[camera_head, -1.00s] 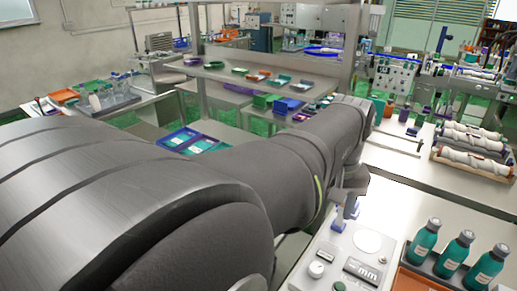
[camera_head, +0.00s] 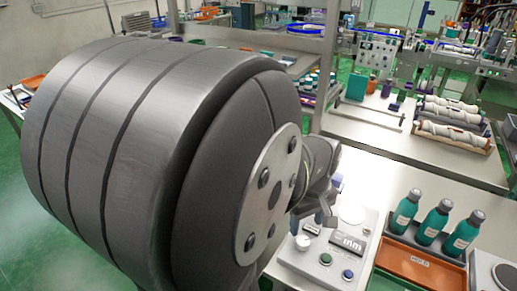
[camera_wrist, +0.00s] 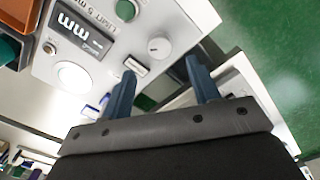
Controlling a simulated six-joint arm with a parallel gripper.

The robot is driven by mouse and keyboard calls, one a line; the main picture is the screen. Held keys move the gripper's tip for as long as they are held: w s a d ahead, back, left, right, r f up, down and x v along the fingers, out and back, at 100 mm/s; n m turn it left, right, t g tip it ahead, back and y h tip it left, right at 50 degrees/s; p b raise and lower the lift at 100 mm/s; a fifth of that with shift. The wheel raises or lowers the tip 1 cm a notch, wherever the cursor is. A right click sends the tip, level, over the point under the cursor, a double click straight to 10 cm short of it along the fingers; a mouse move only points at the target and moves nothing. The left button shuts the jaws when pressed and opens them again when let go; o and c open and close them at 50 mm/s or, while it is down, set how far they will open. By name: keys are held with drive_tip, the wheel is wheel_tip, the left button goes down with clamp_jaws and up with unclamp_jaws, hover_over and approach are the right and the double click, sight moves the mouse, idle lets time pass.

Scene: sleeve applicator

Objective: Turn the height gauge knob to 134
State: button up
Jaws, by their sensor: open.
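The white height gauge knob (camera_head: 303,243) sits on the pale control panel (camera_head: 312,265), left of a small display (camera_head: 311,228) and the dark "mm" plate (camera_head: 348,241). In the wrist view the knob (camera_wrist: 159,46) is a round white dial with a small mark; its set value is not readable. My gripper (camera_wrist: 161,66) is open and empty. Its two blue fingers straddle the knob's direction in the picture, with the knob just beyond the tips and apart from them. In the head view my arm hides most of the gripper.
A dark green button (camera_head: 325,259) and a blue button (camera_head: 348,274) are beside the knob. A white disc (camera_head: 351,214) lies at the panel's back. Teal bottles (camera_head: 432,222) stand in a rack behind an orange tray (camera_head: 418,264) at right. Bench surface behind the panel is clear.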

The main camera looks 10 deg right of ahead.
sight(303, 240)
wheel_tip(303, 240, down, 7)
drive_tip(key=shift+f, duration=0.1)
drive_tip(key=shift+c, duration=0.5)
drive_tip(key=c, duration=0.9)
